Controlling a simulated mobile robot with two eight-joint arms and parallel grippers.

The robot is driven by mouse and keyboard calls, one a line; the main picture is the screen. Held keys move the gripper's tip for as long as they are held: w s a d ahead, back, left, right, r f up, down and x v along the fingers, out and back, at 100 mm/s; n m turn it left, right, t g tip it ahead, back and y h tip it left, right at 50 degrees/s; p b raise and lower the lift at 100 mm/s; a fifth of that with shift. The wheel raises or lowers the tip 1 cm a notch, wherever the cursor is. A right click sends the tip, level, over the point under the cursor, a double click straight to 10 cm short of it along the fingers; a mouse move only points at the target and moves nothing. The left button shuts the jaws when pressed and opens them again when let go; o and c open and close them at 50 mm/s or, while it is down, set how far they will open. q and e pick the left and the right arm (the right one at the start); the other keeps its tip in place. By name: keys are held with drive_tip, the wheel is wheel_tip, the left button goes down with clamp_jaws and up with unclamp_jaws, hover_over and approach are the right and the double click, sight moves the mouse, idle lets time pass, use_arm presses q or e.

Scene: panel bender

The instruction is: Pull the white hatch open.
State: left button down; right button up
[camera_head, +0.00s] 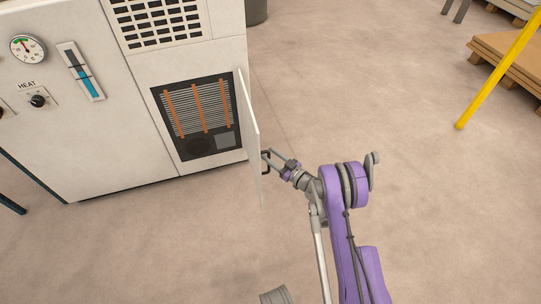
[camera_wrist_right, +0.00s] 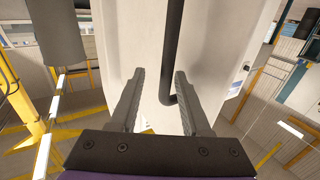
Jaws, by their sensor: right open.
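The white hatch (camera_head: 251,125) stands swung out from the cabinet, seen nearly edge-on in the head view, with the opening behind it exposed. Its dark bar handle (camera_head: 265,162) is on the side facing my right arm. In the wrist view the hatch's white face (camera_wrist_right: 225,45) fills the middle, and the black handle (camera_wrist_right: 174,45) runs down between my fingers. My right gripper (camera_head: 271,158) is at the handle. Its fingers (camera_wrist_right: 160,75) are open, one on each side of the bar, with gaps showing. My left gripper is not in view.
The white cabinet (camera_head: 100,140) has a gauge (camera_head: 27,48), a knob (camera_head: 38,101) and an upper vent (camera_head: 158,20). Inside the opening are orange strips over a finned panel (camera_head: 200,110). A yellow post (camera_head: 497,70) and wooden pallets (camera_head: 510,62) stand at right.

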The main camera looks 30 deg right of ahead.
drive_tip(key=p+v, duration=0.1)
drive_tip(key=v, duration=0.9)
drive_tip(key=shift+s, duration=0.3)
drive_tip(key=shift+d, duration=0.15)
